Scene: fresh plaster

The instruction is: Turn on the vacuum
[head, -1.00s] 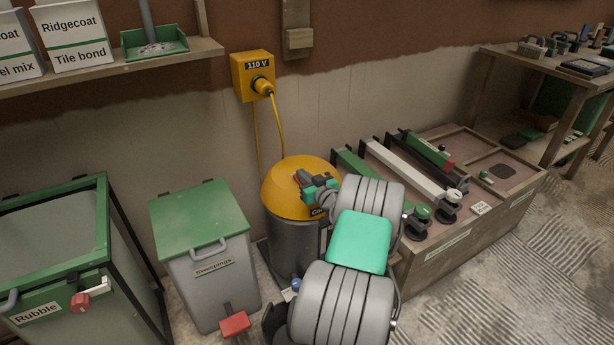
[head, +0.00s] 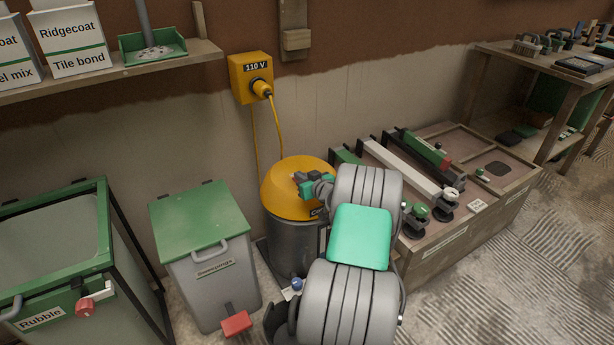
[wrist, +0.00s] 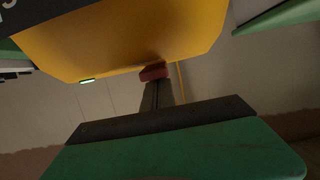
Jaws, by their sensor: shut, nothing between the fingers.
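The vacuum is a grey drum (head: 285,245) with a yellow domed lid (head: 278,192), standing against the wall. My gripper (head: 298,180) is at the top of the lid, its fingers shut and empty. In the wrist view the yellow lid (wrist: 125,40) fills the top, and my shut fingers (wrist: 156,88) reach up to a small red part (wrist: 153,72) at its edge. They look very close to it; I cannot tell whether they touch. A small pale-green light (wrist: 87,80) glows on the lid's edge. My arm hides the drum's right side.
A yellow 110 V socket box (head: 251,77) with a plugged-in cable is on the wall above. A grey Sweepings bin (head: 212,275) with a green lid stands left, a Rubble bin (head: 55,260) farther left. A wooden tool crate (head: 450,240) stands right.

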